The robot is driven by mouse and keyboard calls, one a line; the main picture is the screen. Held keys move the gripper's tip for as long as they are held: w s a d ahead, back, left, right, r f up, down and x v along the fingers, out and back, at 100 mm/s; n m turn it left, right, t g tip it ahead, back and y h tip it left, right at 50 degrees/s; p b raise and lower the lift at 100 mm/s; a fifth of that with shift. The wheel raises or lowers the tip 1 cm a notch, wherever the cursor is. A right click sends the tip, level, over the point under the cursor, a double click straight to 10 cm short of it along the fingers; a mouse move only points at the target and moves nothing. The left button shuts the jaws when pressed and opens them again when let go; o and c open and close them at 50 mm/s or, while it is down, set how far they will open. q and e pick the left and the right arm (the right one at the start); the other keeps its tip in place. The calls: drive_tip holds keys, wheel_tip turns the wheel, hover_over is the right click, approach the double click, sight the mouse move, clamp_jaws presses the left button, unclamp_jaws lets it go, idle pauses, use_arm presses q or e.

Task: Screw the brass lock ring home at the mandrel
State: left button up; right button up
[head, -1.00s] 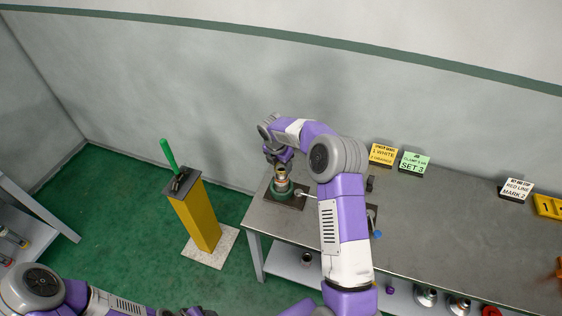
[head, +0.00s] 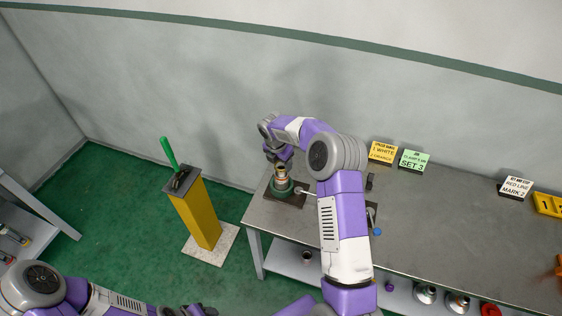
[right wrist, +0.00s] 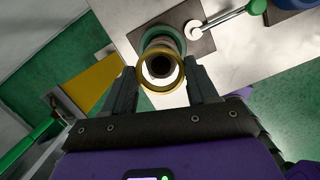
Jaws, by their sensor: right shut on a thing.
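The brass lock ring (right wrist: 142,77) sits between the fingers of my right gripper (right wrist: 162,82) in the right wrist view. The gripper is shut on it. The pale mandrel (right wrist: 172,47) lines up behind the ring, its dark bore showing through the opening. I cannot tell whether the ring touches its thread. In the head view my right gripper (head: 281,159) is directly above the upright mandrel (head: 282,182), which stands in a green vise (head: 282,193) at the bench's left end. My left gripper (head: 200,310) shows only partly at the bottom edge; its jaws are unclear.
The grey bench (head: 440,225) carries yellow (head: 383,152), green (head: 414,161) and white (head: 516,187) cards along the back. A handle with a blue knob (head: 377,232) is by my right arm. A yellow pedestal (head: 198,217) with a green lever stands left of the bench, with clear floor between.

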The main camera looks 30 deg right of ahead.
sight(281, 167)
drive_tip(key=shift+b+x, duration=0.5)
drive_tip(key=shift+x, duration=0.55)
drive_tip(key=shift+s+a, duration=0.1)
drive_tip(key=shift+a, duration=0.15)
drive_tip(key=shift+f, duration=0.5)
idle(0.5)
drive_tip(key=o, duration=1.1)
